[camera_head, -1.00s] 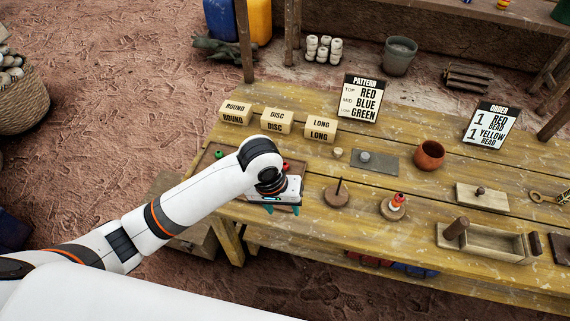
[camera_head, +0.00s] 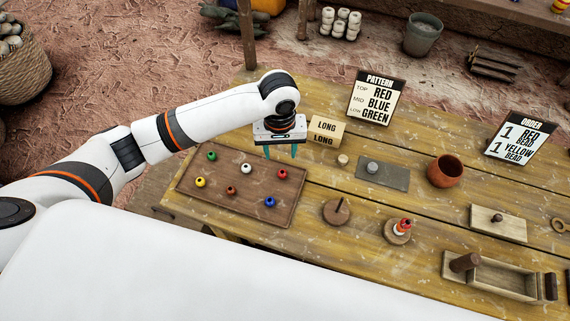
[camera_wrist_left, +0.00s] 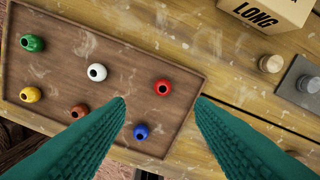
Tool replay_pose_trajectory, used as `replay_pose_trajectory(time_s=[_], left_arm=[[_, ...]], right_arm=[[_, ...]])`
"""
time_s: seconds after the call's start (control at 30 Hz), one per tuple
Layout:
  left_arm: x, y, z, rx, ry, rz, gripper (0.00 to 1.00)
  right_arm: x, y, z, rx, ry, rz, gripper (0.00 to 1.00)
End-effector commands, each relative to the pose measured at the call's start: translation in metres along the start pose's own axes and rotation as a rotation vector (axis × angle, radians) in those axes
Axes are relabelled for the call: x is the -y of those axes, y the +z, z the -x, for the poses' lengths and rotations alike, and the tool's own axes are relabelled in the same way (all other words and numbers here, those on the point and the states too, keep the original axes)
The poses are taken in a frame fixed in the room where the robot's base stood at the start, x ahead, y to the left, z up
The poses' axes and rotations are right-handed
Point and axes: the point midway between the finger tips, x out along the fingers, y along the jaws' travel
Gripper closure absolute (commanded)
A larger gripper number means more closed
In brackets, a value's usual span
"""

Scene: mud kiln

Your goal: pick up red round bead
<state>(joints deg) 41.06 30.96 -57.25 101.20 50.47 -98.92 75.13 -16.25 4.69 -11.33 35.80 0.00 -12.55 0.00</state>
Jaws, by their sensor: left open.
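The red round bead (camera_head: 283,174) sits near the right back of the brown tray (camera_head: 186,172). It also shows in the left wrist view (camera_wrist_left: 163,87), just beyond the fingertips and roughly centred between them. My left gripper (camera_head: 281,154) has teal fingers pointing down over the tray's back right edge. Its fingers (camera_wrist_left: 160,98) are open and empty in the left wrist view, with a blue bead (camera_wrist_left: 141,132) also seen between them. How far the fingertips are above the tray is hard to tell. My right gripper is not in view.
The tray also holds green (camera_head: 212,156), white (camera_head: 246,168), yellow (camera_head: 200,182) and brown (camera_head: 232,190) beads. A "LONG" block (camera_head: 327,130) stands just right of the gripper. A peg base (camera_head: 337,212) and a base with stacked beads (camera_head: 398,232) stand farther right.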

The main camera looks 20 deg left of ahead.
Motion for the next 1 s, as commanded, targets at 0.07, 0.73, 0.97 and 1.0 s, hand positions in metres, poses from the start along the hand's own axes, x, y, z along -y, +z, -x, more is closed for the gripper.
replay_pose_trajectory(time_s=[0.07, 0.73, 0.97, 1.0], left_arm=[[-0.001, -0.001, -0.015, -0.004, 0.004, 0.002, 0.51], [0.005, 0.001, -0.094, 0.000, 0.000, 0.000, 0.51], [0.005, 0.001, -0.099, 0.001, -0.001, -0.002, 0.51], [0.005, 0.001, -0.098, 0.000, -0.001, -0.002, 0.51]], right_arm=[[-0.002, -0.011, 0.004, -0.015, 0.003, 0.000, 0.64], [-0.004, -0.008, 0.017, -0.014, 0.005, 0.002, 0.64], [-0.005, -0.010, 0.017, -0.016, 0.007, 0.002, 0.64], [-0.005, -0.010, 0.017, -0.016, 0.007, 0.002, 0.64]])
